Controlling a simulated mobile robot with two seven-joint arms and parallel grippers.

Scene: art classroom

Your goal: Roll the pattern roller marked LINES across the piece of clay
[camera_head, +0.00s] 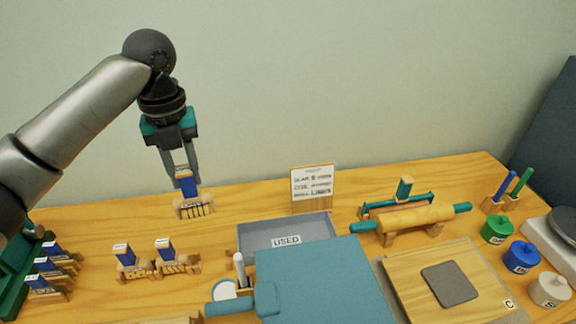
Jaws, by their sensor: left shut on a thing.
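My left gripper (186,178) points down at the back left of the table. It is shut on the blue handle of a roller (195,207) with a pale wooden lower part that shows dark lines. I cannot tell whether this roller still touches the table or a stand. Its label is hidden or too small to read. A flat grey-brown square of clay (450,283) lies on a wooden board (408,281) marked C at the right, well away from my gripper. A small card (312,188) at the back has writing that seems to include LINES. My right gripper does not show.
Two similar blue-handled tools (126,257) stand left of the middle, and several more stand at the left edge.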

